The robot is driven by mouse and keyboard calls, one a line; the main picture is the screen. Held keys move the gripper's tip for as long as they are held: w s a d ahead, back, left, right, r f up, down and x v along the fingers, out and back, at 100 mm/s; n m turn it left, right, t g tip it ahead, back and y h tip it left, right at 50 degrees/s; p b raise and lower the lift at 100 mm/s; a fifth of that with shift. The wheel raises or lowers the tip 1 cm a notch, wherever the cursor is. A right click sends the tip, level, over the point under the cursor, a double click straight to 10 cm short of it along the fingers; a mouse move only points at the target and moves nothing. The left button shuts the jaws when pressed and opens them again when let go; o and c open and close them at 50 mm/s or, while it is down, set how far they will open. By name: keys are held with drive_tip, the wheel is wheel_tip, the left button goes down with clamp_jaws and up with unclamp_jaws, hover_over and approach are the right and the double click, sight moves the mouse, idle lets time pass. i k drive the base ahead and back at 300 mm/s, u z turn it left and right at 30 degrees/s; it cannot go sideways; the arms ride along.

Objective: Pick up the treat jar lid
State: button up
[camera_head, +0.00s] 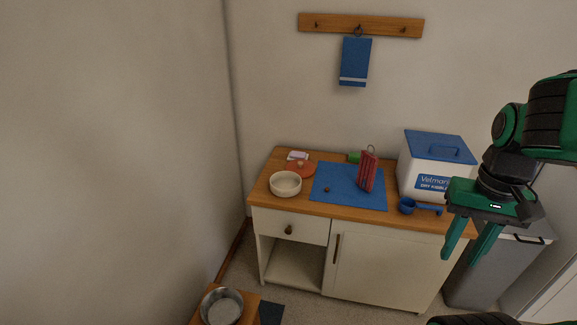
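A round orange-red disc with a small knob (301,168), which looks like the treat jar lid, lies at the back left of the wooden counter (262,192). A cream round jar or bowl (286,184) stands just in front of it and may hide part of its front edge. My gripper (462,257) is at the right of the picture, far from the lid, with its two green fingers pointing down. The fingers are apart and nothing shows between them.
A blue mat (335,202) carries a small brown piece (327,190) and an upright red item (368,172). A blue scoop (408,206) lies near a white kibble box (421,179). A small pale item (298,155) is behind the lid. A metal bowl (222,306) stands lower left.

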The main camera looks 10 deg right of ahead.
sight(305, 168)
drive_tip(key=z, duration=0.05)
drive_tip(key=i, duration=1.4)
